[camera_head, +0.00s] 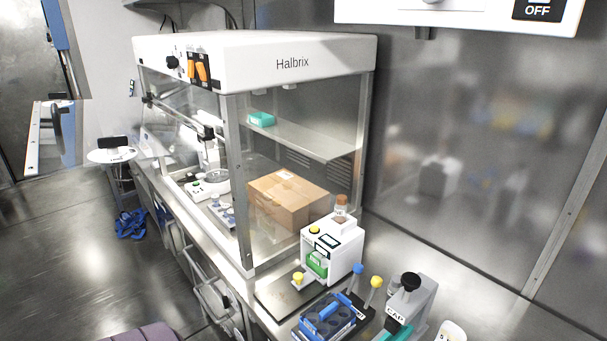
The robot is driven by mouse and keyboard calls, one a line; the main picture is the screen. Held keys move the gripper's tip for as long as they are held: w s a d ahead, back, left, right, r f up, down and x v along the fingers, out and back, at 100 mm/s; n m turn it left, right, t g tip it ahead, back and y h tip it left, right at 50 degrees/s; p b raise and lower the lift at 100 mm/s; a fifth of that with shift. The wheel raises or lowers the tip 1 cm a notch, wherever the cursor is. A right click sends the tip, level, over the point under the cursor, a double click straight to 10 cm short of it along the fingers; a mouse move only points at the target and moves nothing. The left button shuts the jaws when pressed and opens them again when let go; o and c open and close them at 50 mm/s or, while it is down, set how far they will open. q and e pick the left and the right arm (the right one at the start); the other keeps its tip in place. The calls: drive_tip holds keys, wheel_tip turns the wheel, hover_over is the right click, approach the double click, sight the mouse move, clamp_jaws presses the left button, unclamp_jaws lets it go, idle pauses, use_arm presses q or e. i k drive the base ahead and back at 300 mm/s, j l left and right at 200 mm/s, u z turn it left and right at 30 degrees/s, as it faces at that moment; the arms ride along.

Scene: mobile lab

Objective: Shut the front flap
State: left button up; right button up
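The white-topped Halbrix cabinet (310,62) stands on a steel bench, its front facing left in the head view. The clear front flap (186,92) shows on that side, with a metal bar and dark fittings (180,115) running across the front at about mid-height. The front below the bar looks open, but the clear panel makes the flap's exact angle hard to tell. Neither of my grippers is in view, and nothing of mine is seen touching the flap.
Inside the cabinet are a cardboard box (285,197), a teal tray (261,119) on a shelf and small instruments. A white device (331,250), a blue rack (328,318) and a CAP unit (405,300) crowd the near bench. A round white stool (110,156) stands beyond; the floor at left is mostly clear.

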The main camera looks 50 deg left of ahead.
sight(64, 135)
drive_tip(key=u, duration=2.65)
